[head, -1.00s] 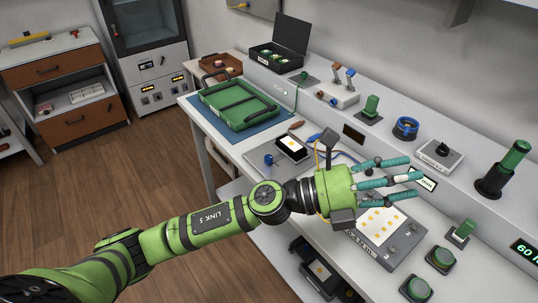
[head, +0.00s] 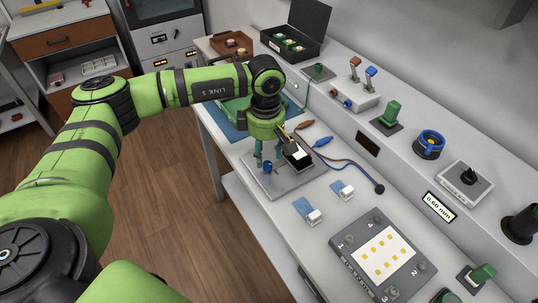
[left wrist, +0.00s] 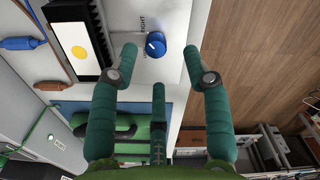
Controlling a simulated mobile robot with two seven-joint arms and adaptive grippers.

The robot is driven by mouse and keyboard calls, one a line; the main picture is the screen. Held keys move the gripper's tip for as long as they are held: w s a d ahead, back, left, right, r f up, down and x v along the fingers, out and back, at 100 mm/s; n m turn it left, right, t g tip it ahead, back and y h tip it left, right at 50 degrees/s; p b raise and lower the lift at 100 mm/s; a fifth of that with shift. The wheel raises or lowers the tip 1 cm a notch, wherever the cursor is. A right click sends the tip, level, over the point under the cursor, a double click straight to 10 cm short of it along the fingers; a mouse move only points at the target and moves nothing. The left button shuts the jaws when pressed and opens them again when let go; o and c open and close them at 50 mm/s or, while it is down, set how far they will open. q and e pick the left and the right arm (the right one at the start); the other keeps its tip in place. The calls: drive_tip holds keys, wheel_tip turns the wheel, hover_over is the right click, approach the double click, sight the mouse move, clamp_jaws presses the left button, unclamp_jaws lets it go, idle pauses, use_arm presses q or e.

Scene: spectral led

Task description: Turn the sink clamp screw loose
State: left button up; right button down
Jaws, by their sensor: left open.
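The sink clamp screw is a small blue knob (left wrist: 155,45) on a grey plate (left wrist: 160,72) with lettering beside it; part of it reads "IGHT". In the head view the knob (head: 267,168) is at the plate's left side, partly hidden by my fingers. Next to it is a black finned sink (left wrist: 98,28) carrying a white board (left wrist: 76,30) with a yellow dot. My left gripper (head: 266,155) is over the plate, pointing down. In the left wrist view the open gripper (left wrist: 160,54) has two teal fingers either side of the knob and a third below it, apart from it in the picture. My right gripper is out of view.
Orange and blue plugs with leads (head: 322,139) lie right of the plate. Two small blue-and-white pieces (head: 311,212) and a grey panel with yellow squares (head: 349,257) lie nearer on the bench.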

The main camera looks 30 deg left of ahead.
sight(268, 164)
use_arm(q)
drive_tip(key=f, duration=0.4)
drive_tip(key=shift+w+p, duration=0.3)
drive_tip(key=shift+p, duration=0.1)
drive_tip(key=shift+d+f, duration=0.1)
drive_tip(key=shift+f, duration=0.15)
drive_tip(key=shift+s, duration=0.1)
clamp_jaws()
